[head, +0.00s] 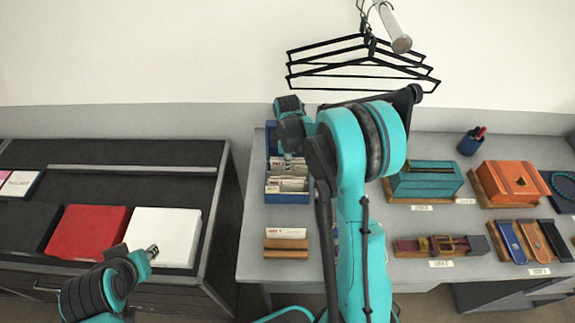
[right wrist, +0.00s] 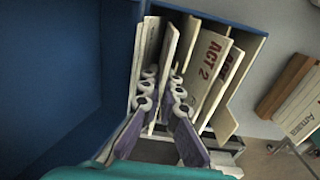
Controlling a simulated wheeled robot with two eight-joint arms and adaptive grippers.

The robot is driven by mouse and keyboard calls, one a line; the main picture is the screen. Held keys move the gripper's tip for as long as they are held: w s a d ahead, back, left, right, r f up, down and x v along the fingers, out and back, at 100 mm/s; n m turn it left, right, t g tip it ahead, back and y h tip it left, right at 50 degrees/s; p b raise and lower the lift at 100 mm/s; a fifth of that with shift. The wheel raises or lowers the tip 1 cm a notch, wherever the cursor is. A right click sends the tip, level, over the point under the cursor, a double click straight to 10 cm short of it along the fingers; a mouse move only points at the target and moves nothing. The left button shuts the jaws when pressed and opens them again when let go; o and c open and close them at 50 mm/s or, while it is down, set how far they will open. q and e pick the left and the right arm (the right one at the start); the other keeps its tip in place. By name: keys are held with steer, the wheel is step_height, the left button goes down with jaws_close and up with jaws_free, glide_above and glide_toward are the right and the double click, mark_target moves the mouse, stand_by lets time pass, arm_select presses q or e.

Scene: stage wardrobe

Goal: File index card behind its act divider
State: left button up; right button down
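The blue card box (head: 288,198) stands at the left of the grey table, with several cream cards and dividers in it. In the right wrist view, a divider marked ACT 2 (right wrist: 212,62) leans to the right in the box (right wrist: 215,28). My right gripper (right wrist: 163,78) reaches down into the box, left of that divider. Its fingers are close together on both sides of a pale index card (right wrist: 166,48), which stands among other cards; its writing is hidden. My left gripper (head: 152,252) is near the red and white boxes, its fingers too small to judge.
A wooden holder (head: 286,252) with a card stands in front of the box. Black hangers (head: 360,75) hang above. My right arm hides the table's middle.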

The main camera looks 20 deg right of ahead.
steer(key=shift+s+a+f, duration=0.15)
steer(key=shift+s+f, duration=0.1)
steer(key=shift+f, duration=0.05)
steer(key=c, duration=1.6)
jaws_free()
steer(key=shift+s, duration=0.1)
steer(key=shift+c, duration=0.2)
steer(key=shift+r, duration=0.1)
steer(key=shift+w+r, duration=0.25)
steer(key=shift+r, duration=0.2)
step_height(320, 180, up, 7)
steer(key=s+a+r+m+t+b, duration=0.35)
steer(key=s+a+m, duration=0.2)
steer(key=s, duration=0.45)
steer(key=s+a+f+m+t+b, duration=0.3)
steer(key=s+f+m+b, duration=0.1)
steer(key=s+m, duration=0.3)
steer(key=shift+s+f, duration=0.4)
steer(key=shift+s, duration=0.9)
